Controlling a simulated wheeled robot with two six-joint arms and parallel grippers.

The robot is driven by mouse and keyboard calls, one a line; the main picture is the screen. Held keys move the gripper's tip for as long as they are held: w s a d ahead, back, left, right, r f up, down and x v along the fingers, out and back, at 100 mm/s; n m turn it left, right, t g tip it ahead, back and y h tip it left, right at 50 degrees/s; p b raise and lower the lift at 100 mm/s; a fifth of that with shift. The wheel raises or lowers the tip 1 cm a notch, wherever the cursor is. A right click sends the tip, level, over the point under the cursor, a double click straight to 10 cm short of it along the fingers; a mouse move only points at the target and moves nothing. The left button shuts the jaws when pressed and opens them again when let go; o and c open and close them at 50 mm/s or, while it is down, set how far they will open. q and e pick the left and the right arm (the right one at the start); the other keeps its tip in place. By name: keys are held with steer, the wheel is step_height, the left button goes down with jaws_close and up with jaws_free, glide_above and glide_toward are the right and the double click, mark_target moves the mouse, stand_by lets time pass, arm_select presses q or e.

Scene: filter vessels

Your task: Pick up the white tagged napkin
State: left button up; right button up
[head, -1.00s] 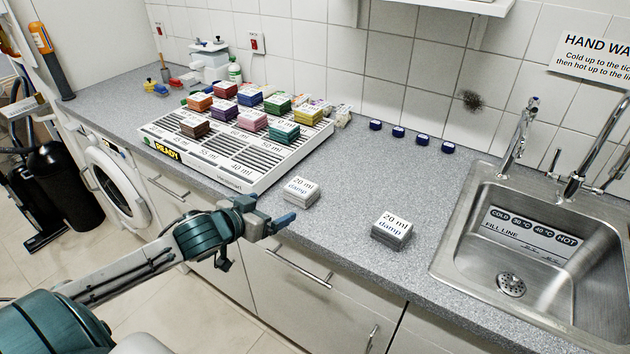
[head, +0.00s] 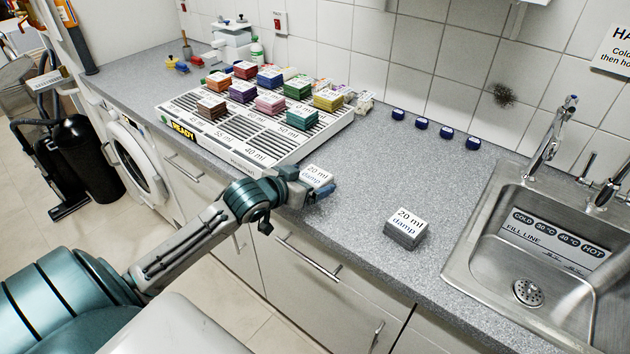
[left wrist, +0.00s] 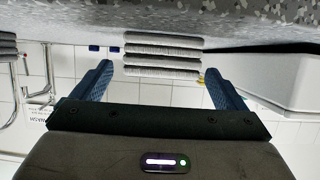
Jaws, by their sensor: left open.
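The white napkin (head: 318,174) with a "20 ml damp" tag lies folded on the grey counter, right of the rack; my left gripper partly hides it in the head view. My left gripper (head: 308,186) is open at its front side. In the left wrist view, which is upside down, the folded napkin (left wrist: 163,54) shows between the two blue fingers (left wrist: 160,84), with gaps on both sides. I cannot tell how far the fingertips reach along it. My right gripper is in neither view.
A grey napkin (head: 404,235), also tagged "20 ml damp", lies to the right. A white rack (head: 262,172) with several coloured stacks stands close on the left. A steel sink (head: 470,262) is at the right. The counter between the napkins is clear.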

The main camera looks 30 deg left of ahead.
mark_target(313, 177)
arm_select(q)
steer(key=p+x, duration=0.1)
steer(key=x, duration=0.4)
steer(key=c, duration=1)
steer(key=shift+r, duration=0.15)
steer(key=shift+c, duration=0.2)
